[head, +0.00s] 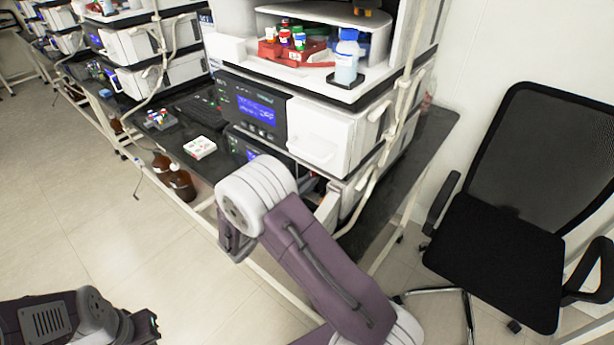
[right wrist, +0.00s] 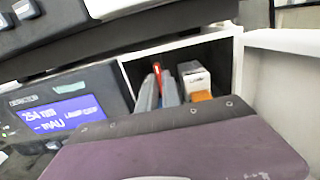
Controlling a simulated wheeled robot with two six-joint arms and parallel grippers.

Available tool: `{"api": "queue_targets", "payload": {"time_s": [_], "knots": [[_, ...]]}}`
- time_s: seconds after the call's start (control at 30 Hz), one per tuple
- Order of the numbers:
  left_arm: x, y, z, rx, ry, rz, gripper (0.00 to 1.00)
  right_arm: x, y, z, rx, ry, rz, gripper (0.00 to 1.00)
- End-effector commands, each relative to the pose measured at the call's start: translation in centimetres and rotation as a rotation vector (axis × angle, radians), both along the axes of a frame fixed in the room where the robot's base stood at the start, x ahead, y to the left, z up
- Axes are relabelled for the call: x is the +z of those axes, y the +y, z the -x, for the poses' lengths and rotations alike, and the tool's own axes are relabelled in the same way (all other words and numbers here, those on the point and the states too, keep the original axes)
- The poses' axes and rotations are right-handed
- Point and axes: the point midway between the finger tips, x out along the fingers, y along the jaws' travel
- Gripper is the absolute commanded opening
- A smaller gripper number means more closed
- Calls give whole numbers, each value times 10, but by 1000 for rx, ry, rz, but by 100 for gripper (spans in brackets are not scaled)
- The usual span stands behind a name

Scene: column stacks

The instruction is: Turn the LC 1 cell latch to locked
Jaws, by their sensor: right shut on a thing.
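The LC 1 cell compartment, with its pale frame (right wrist: 186,42), is open in the lower module. My right gripper (right wrist: 159,82) reaches into it, its two grey fingers pointing inward. A red latch lever (right wrist: 157,70) shows between the fingertips, and the gripper is shut on it. The latch's base and exact turn are hidden by the fingers. In the head view, my right arm covers most of the compartment. My left gripper (head: 147,326) is at the bottom left, away from the bench, and its fingers cannot be made out.
Inside the compartment, a white box (right wrist: 194,76) and an orange part (right wrist: 202,96) sit right of the fingers. The open white door (head: 328,210) stands at the right. A blue display (right wrist: 62,115) is on the left. A black chair (head: 500,245) stands right of the bench.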

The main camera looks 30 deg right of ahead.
Motion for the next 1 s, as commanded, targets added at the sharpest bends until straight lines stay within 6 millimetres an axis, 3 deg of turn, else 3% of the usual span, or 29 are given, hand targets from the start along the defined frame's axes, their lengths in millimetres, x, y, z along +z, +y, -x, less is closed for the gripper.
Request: {"api": "queue_targets", "payload": {"time_s": [0.57,0.6,0.67,1.0], "knots": [[5,0,0,0,0,0,0,-2,0,1,-1,31,9,0],[5,0,0,0,0,0,0,-2,0,1,-1,31,9,14],[5,0,0,0,0,0,0,-2,0,0,0,31,9,30],[5,0,0,0,0,0,0,0,3,1,2,27,10,30]]}}
